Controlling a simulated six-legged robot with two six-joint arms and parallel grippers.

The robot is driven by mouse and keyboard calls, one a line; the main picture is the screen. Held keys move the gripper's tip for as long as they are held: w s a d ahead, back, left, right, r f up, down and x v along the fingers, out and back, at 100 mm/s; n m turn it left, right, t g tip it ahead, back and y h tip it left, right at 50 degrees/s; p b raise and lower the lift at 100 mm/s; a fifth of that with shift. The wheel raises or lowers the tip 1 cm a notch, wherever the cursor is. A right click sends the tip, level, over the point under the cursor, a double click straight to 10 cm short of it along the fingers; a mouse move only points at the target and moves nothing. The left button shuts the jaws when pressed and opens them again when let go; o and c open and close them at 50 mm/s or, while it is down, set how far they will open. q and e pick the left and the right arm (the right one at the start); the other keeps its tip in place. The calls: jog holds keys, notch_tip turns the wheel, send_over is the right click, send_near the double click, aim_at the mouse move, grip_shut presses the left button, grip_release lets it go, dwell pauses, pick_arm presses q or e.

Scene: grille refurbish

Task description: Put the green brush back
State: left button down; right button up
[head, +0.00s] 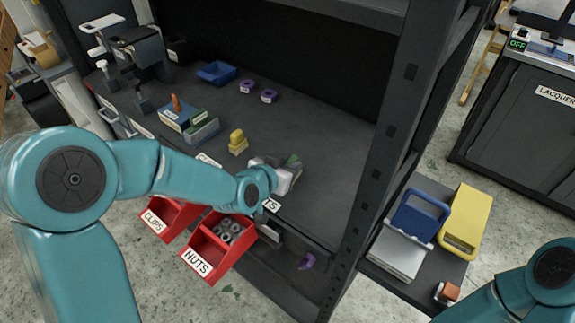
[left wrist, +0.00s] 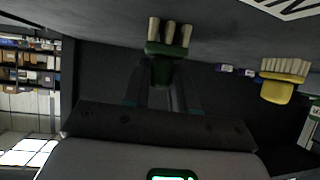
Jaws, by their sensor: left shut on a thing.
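My left gripper (head: 290,172) is over the dark shelf top (head: 335,192), near its front edge. It is shut on the green brush (head: 293,160), which is mostly hidden by the gripper in the head view. In the left wrist view the green brush (left wrist: 160,66) sits between the fingertips (left wrist: 165,85), its pale bristles pointing toward the shelf surface. I cannot tell whether the bristles touch it. A yellow brush (head: 238,143) stands to the left of the gripper; it also shows in the left wrist view (left wrist: 278,91). My right gripper is out of view.
Labelled blue and green trays (head: 188,122) stand left of the yellow brush. Purple rolls (head: 258,92) and a blue tray (head: 216,73) lie farther back. Red bins (head: 220,245) hang at the front edge. A dark upright post (head: 385,150) rises right of the gripper.

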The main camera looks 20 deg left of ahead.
pick_arm(q)
jog(key=shift+f, duration=0.1)
jog(key=c, duration=0.8)
grip_release()
jog(key=b+v, duration=0.1)
jog(key=v, duration=1.5)
jog(key=shift+a+b, duration=0.1)
jog(key=shift+b, duration=0.25)
jog(key=shift+s, duration=0.1)
